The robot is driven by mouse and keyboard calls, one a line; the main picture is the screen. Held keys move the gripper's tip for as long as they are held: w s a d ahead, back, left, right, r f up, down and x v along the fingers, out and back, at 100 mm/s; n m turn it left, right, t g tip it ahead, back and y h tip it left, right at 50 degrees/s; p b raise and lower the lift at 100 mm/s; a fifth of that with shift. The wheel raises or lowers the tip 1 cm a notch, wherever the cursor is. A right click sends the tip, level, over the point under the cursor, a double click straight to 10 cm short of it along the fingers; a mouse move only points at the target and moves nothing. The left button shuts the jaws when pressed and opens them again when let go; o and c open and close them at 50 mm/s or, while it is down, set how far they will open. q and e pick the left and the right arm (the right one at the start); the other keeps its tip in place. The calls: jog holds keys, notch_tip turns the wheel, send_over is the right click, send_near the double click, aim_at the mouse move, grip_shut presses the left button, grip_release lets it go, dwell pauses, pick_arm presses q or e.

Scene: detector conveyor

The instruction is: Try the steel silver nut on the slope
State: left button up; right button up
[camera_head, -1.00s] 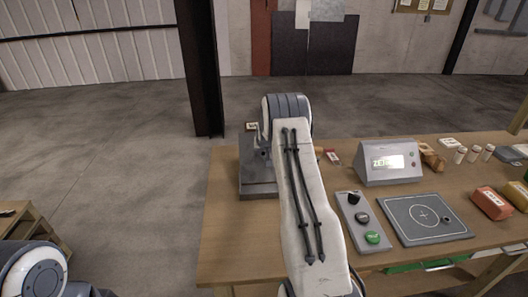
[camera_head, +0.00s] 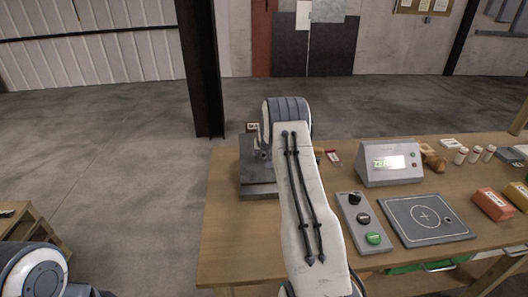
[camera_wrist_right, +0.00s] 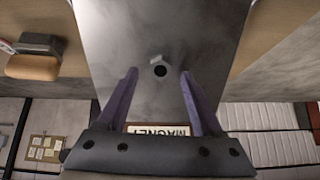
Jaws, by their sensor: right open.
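A smooth grey metal plate (camera_wrist_right: 205,35), which I take for the slope, fills the middle of the right wrist view. A small dark round spot with a silvery bit (camera_wrist_right: 157,60) at its edge shows on it; I cannot tell for sure whether this is the nut. My right gripper (camera_wrist_right: 158,73) is open, with its two purple fingers apart on either side of that spot. In the head view the slope's grey metal stand (camera_head: 258,178) is partly behind my right arm, which hides the right gripper there. My left gripper is out of view.
A "MAGNET" label (camera_wrist_right: 158,129) shows upside down between the fingers. On the table (camera_head: 228,235) are a button panel (camera_head: 359,219), a square plate with a circle (camera_head: 425,218), a display box (camera_head: 389,165), red blocks (camera_head: 493,204) and small white jars (camera_head: 474,154).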

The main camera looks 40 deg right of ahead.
jog(key=b+v, duration=0.3)
jog(key=v, duration=0.7)
jog(key=shift+a+r, duration=0.1)
jog(key=shift+r, duration=0.05)
jog(key=s+a+r+n+g+y, duration=0.1)
jog(key=s+a+r+n, duration=0.15)
jog(key=a, duration=0.85)
jog(key=s+a+r+n+y, duration=0.1)
jog(key=s+a+n+y, duration=0.15)
jog(key=a, duration=0.75)
jog(key=s+a+r+n+g+y, duration=0.1)
jog(key=s+a, duration=0.3)
jog(key=a, duration=0.7)
jog(key=s+a+r+n+g, duration=0.15)
jog(key=s+a+n, duration=0.25)
jog(key=s+a, duration=0.95)
jog(key=s+f+n+g, duration=0.1)
jog(key=s+n+g, duration=0.2)
jog(key=s, duration=1.4)
jog(key=shift+d+f+n, duration=0.15)
jog(key=shift+f+n, duration=0.15)
jog(key=shift+n, duration=0.5)
